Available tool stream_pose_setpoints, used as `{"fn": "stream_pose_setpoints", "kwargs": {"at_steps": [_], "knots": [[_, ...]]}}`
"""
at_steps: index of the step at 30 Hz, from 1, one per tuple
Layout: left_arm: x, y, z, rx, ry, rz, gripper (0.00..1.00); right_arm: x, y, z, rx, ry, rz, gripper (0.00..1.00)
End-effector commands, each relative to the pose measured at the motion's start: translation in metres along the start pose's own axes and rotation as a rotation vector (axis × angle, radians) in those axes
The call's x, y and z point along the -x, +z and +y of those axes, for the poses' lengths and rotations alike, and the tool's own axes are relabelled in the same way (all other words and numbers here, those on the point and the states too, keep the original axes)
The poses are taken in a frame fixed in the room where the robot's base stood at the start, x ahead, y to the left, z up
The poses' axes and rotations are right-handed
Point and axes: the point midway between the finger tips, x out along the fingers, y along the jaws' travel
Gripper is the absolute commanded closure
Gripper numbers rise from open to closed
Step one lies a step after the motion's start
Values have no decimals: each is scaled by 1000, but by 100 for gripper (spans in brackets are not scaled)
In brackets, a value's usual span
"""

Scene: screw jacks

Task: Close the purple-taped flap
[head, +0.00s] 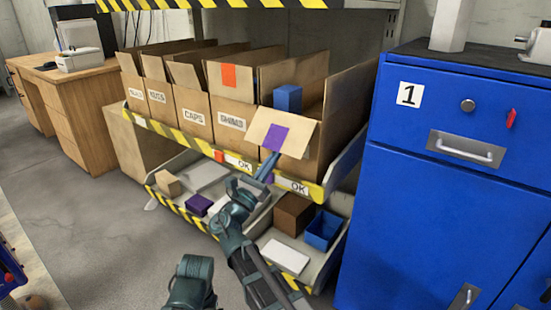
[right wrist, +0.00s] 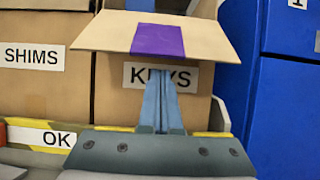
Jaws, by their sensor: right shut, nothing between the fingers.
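The purple-taped flap (head: 258,128) is the open front flap of the rightmost cardboard box (head: 310,157) on the upper shelf. It tilts outward over the box front, with purple tape (head: 275,138) at its middle. In the right wrist view the flap (right wrist: 105,33) hangs above a KEYS label (right wrist: 137,75), which is partly covered. My right gripper (head: 271,160) is shut and empty, its fingers pointing up just under the flap. In the right wrist view its fingertips (right wrist: 161,82) overlap the label below the tape; I cannot tell whether they touch the flap.
A blue block (head: 288,98) sticks up inside the box. A SHIMS box (head: 232,112) with orange tape stands to its left. A blue cabinet (head: 440,200) stands close on the right. The lower shelf holds a blue bin (head: 323,230) and a brown box (head: 293,214).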

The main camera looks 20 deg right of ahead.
Motion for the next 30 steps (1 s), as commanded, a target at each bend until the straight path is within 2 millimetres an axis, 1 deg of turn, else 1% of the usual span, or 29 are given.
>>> {"fn": "stream_pose_setpoints", "kwargs": {"at_steps": [1, 4, 17, 23, 30], "knots": [[7, 0, -1, -1, 0, 0, 1, 0, 8, 0, -1, 1, 0, 100], [10, 0, -1, -1, 0, 0, 1, 2, 12, -1, 0, 0, 0, 100], [11, 0, -1, -2, 0, 0, 1, 3, 13, -1, 1, -1, 2, 100], [25, 1, -2, -4, 0, 0, 1, 3, 21, -1, 0, -2, 37, 100], [32, 2, -3, -7, 0, 0, 1, 5, 24, -1, 0, -2, 69, 100]]}}
